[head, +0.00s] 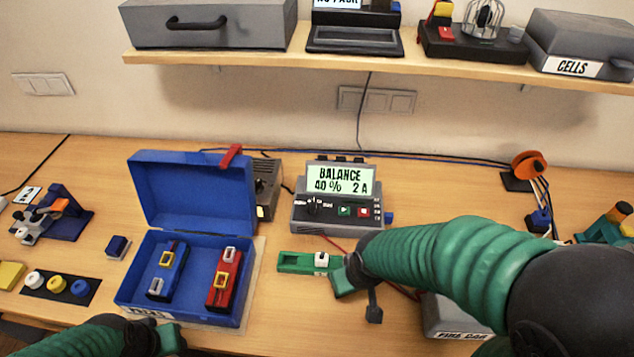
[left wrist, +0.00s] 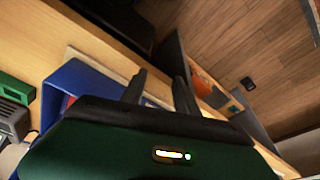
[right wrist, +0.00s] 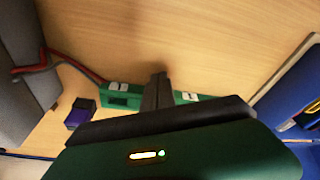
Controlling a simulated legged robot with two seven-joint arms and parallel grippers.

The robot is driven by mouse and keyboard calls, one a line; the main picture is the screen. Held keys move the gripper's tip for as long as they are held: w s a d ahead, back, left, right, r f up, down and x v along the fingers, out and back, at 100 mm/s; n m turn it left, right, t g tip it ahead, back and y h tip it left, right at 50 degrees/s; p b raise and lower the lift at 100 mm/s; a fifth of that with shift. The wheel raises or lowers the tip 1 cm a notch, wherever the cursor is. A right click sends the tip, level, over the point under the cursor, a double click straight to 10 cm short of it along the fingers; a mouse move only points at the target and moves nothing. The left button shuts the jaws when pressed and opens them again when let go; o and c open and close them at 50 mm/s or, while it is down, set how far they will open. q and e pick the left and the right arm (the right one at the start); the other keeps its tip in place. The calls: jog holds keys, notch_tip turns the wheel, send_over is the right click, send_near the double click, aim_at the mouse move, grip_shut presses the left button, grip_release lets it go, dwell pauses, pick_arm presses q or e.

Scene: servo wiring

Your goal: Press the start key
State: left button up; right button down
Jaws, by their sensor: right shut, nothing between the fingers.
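The charger (head: 335,212) stands at the back middle of the table, its screen reading "BALANCE 40 % 2 A". On its front are a green key (head: 344,211) and a red key (head: 363,213); their labels are too small to read. My right gripper (right wrist: 160,90) is shut and empty, over the green block. In the head view its hand is in front of the charger, apart from the keys, and its fingertips are hard to make out. My left gripper (left wrist: 160,88) is open and empty; its hand shows at the lower left of the head view, in front of the blue case.
The open blue case (head: 248,310) holds a blue pack (head: 168,272) and a red pack (head: 224,280). A green block (head: 293,262) with a white part lies before the charger. A grey box (head: 450,318) is under my right arm. A shelf (head: 215,59) hangs above.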

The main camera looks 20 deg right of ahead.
jog(key=shift+w+d, duration=0.1)
jog(key=shift+d, duration=0.1)
jog(key=shift+s+r, duration=0.2)
jog(key=shift+s, duration=0.1)
notch_tip(320, 180, up, 26)
jog(key=w+d+n+p, duration=0.1)
jog(key=w+p, duration=0.1)
jog(key=p, duration=2.5)
jog(key=w+d+f+n+t+y+p, duration=0.1)
jog(key=w+d+f+n+t, duration=0.1)
jog(key=w+f+n, duration=0.3)
jog(key=w+d+f+n+t+y+p, duration=0.1)
jog(key=w+d+f+n+t, duration=0.2)
jog(key=w+f+n, duration=0.3)
jog(key=w+t, duration=0.1)
jog(key=w, duration=0.4)
jog(key=shift+d+f+y, duration=0.15)
jog(key=shift+d+y, duration=0.15)
jog(key=shift+d, duration=0.05)
